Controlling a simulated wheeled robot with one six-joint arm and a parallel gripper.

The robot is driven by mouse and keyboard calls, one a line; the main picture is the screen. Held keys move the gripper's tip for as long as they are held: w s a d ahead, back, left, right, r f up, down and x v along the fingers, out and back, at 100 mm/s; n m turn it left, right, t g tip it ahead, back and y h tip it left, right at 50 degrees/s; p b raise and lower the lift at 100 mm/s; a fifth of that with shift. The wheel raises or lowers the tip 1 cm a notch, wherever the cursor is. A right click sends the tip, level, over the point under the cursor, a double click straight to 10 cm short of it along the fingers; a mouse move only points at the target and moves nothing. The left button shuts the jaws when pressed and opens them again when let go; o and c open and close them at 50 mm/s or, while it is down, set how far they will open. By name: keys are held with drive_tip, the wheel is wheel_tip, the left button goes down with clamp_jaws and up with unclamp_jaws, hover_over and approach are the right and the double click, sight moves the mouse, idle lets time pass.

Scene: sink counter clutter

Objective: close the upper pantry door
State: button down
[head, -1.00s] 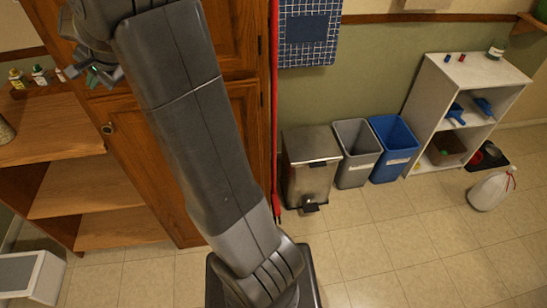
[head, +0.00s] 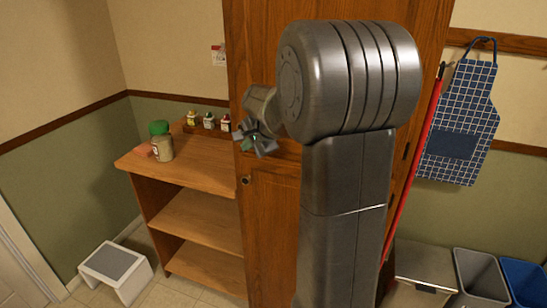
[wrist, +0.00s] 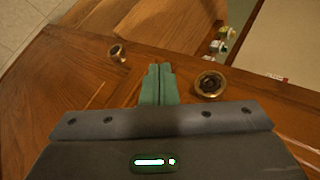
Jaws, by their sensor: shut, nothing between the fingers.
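The tall wooden pantry shows in the head view. Its upper door (head: 262,60) is partly hidden behind my arm and looks about flush with the front; any small gap cannot be told. The lower door (head: 270,225) has a round knob and looks shut. My gripper (head: 258,142) is by the left edge of the pantry, near where the two doors meet. In the wrist view, my gripper (wrist: 158,85) has its green fingers together and empty, pointing at the wood between two brass knobs, the left knob (wrist: 117,53) and the right knob (wrist: 209,85). Contact cannot be told.
An open wooden shelf (head: 185,170) with jars and small bottles stands left of the pantry. A white step stool (head: 115,270) is on the floor. A red pole (head: 415,165), a hanging checked apron (head: 460,120) and several bins (head: 480,278) are at right.

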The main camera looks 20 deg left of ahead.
drive_tip(key=s+r, duration=0.6)
drive_tip(key=s, duration=0.1)
drive_tip(key=shift+d+r+b, duration=0.2)
drive_tip(key=shift+r+b, duration=0.05)
drive_tip(key=shift+b, duration=0.2)
